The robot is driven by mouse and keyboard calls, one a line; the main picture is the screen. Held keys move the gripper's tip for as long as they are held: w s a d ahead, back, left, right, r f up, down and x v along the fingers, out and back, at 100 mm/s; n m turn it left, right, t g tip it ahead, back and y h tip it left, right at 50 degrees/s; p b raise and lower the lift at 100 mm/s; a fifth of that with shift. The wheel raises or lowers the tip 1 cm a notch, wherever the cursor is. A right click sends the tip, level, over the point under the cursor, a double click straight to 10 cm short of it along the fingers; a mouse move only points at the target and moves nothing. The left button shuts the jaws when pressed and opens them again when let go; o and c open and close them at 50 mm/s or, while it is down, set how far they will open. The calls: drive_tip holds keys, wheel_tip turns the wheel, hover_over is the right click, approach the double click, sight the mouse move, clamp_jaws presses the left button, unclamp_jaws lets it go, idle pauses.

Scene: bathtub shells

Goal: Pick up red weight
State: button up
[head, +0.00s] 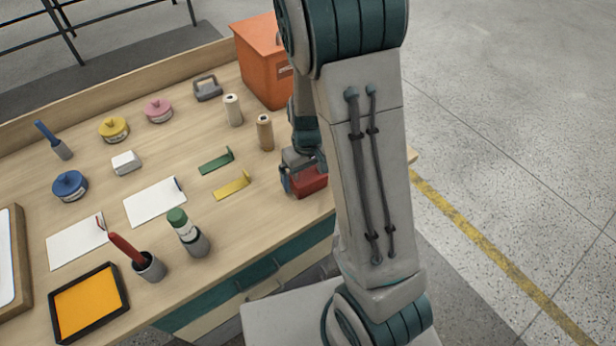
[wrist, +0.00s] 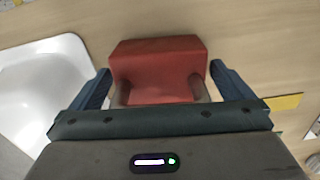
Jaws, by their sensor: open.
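The red weight (head: 311,184) is a red block on the wooden table near its right front edge, partly hidden by my gripper in the head view. In the wrist view the red weight (wrist: 158,62) sits between the fingers, with grey handle posts at its near side. My gripper (head: 303,172) is at the weight. In the wrist view my gripper (wrist: 160,73) is open, one blue finger on each side of the block. A gap shows between each finger and the handle posts. The handle's middle is hidden behind the gripper body.
An orange box (head: 262,62) stands behind the gripper, close to two beige cylinders (head: 265,132). Yellow (head: 233,186) and green brackets (head: 216,161) lie left of the weight. A grey handled weight (head: 207,88) is farther back. The wrist view shows a white basin-like shape (wrist: 45,85) at left.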

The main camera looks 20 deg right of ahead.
drive_tip(key=shift+f, duration=0.35)
